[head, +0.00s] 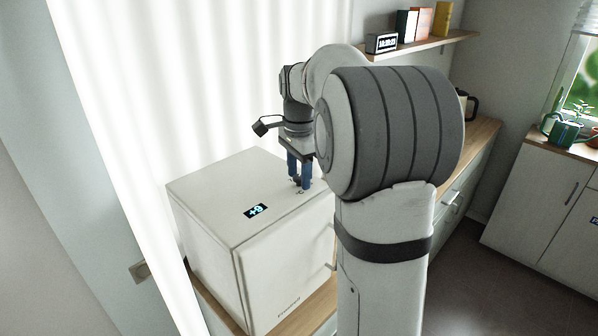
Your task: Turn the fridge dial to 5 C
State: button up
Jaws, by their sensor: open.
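The fridge (205,215) is a small white box standing on a wooden counter. A small dark display (255,211) on its top shows a blue-lit reading that looks like +8 or +9; the last digit is hard to tell. My gripper (299,184) points down at the top of the fridge, right of and behind the display, with its blue fingers apart. A small dark part shows at the fingertips and may be the dial. It is mostly hidden, and I cannot tell whether the fingers touch it.
The fridge door has a handle (331,250) on the right. A wall shelf (420,46) holds a clock (381,43) and several books. A kettle (467,105) stands on the counter behind my arm. A watering can (565,133) is at the far right.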

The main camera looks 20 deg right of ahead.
aim_at(299, 177)
jog(key=shift+r, duration=0.1)
notch_tip(299, 177, up, 8)
jog(key=shift+f+b, duration=0.2)
jog(key=shift+b, duration=0.25)
jog(key=shift+s+d, duration=0.1)
dwell(0.3)
